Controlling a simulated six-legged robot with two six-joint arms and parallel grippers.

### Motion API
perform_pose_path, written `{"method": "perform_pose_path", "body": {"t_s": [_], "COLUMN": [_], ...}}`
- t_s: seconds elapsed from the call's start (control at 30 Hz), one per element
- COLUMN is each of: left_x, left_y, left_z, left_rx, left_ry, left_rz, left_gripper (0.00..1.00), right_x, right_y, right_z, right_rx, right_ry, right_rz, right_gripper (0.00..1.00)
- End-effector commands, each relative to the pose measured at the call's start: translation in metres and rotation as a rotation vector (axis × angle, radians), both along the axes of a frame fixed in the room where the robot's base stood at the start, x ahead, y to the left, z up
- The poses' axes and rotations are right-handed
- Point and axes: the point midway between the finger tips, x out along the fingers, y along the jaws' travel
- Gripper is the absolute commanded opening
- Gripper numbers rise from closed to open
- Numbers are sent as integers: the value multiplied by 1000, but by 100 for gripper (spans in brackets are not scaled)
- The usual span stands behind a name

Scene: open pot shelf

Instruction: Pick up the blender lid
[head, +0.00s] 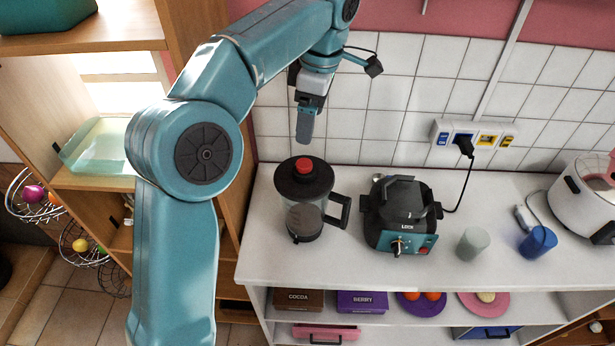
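The blender lid (290,181) is dark, round and has a red knob (303,166) on top. It sits on a clear blender jug (303,218) with a black handle, standing at the left part of the white counter. My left gripper (304,138) hangs above the lid, pointing down, and appears apart from it. Its fingers show edge-on, one covering the other, so its opening cannot be told. My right gripper is not in view.
Further right are a grey cup (473,243), a blue cup (537,242) and a white cooker (580,200). The tiled wall (350,122) bounds the counter behind.

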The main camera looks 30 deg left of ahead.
Motion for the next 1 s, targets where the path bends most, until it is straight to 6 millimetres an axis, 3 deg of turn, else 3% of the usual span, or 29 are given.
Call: {"method": "perform_pose_path", "body": {"t_s": [0.1, 0.3, 0.53, 0.8, 1.0], "left_x": [-4, -5, -5, -5, -4], "left_y": [3, 6, 7, 10, 10], "left_z": [-32, -66, -84, -124, -128], "left_rx": [0, 0, -1, -1, -1], "left_ry": [3, 3, 4, 4, 2], "left_rz": [0, 0, -2, -2, -2], "left_gripper": [85, 85, 85, 85, 85], "right_x": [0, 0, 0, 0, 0], "right_y": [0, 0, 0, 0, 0], "right_z": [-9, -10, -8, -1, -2], "right_rx": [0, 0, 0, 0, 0], "right_ry": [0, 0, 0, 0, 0], "right_rz": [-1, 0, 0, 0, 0], "right_gripper": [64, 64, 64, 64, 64]}}
